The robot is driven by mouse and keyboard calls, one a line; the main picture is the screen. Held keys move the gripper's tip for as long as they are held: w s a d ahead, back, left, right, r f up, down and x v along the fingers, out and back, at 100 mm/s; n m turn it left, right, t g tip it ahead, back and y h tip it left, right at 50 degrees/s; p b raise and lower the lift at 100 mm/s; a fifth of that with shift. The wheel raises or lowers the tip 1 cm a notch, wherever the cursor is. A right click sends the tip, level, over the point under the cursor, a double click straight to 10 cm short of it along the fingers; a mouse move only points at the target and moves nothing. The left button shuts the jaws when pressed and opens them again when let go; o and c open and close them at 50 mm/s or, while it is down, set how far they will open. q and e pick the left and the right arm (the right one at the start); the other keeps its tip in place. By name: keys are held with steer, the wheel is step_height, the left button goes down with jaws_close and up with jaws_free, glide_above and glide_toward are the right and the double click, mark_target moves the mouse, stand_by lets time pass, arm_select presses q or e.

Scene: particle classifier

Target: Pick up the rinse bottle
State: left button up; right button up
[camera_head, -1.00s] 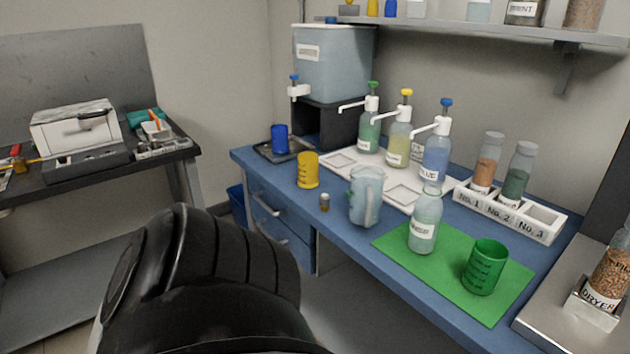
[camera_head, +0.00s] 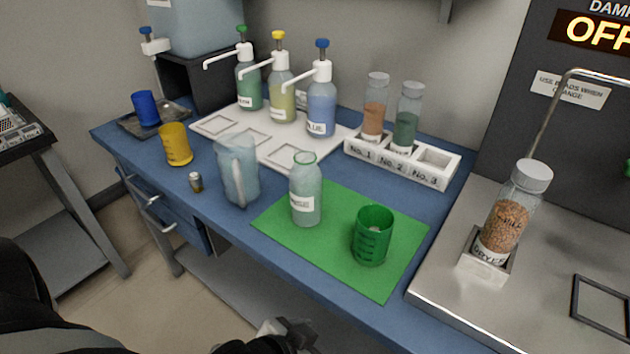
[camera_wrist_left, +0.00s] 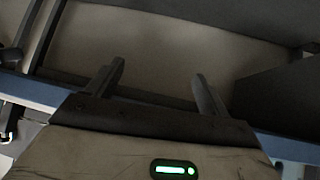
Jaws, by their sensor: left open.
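The rinse bottle (camera_head: 306,186) is a pale green translucent bottle with an open neck and a white label. It stands upright on the left part of the green mat (camera_head: 343,262) on the blue bench. My left gripper (camera_wrist_left: 158,70) is open with nothing between its fingers in the left wrist view. In the head view, part of a gripper (camera_head: 290,335) shows low at the bottom edge, below and apart from the bottle. It seems to be my left one; its fingers are mostly cut off. My right gripper is not seen.
A green beaker (camera_head: 372,236) stands right of the bottle, and a clear pitcher (camera_head: 237,172) stands left of it. Pump bottles and a labelled rack (camera_head: 440,176) are behind. A metal surface (camera_head: 440,290) with a dryer jar (camera_head: 507,215) is at right.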

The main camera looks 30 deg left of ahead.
mark_target(292, 196)
arm_select(q)
steer(key=w+a+r+m+t+y, duration=0.1)
steer(key=a+r+m+y, duration=0.1)
steer(key=a+r+y, duration=0.6)
steer(key=w+a+r+m+t+y, duration=0.15)
steer(key=a+r, duration=0.45)
steer(key=a, duration=0.6)
steer(key=w+r+m+t+h, duration=0.4)
steer(key=r+m+t, duration=0.5)
steer(key=r+m, duration=0.4)
step_height(292, 196, down, 8)
steer(key=s+d+m+g+h, duration=0.15)
steer(key=m+g+h, duration=0.65)
steer(key=m, duration=1.3)
steer(key=p+x, duration=0.1)
steer(key=x, duration=0.9)
steer(key=shift+a+f+p, duration=0.2)
steer(key=shift+f+p, duration=0.05)
steer(key=shift+p, duration=0.1)
steer(key=x, duration=0.4)
steer(key=shift+w+a+r, duration=0.2)
steer(key=shift+w+a, duration=0.05)
steer(key=shift+w, duration=0.1)
steer(key=shift+w+d+f, duration=0.15)
steer(key=shift+w+f, duration=0.05)
steer(key=shift+w, duration=0.15)
steer(key=c, duration=1.3)
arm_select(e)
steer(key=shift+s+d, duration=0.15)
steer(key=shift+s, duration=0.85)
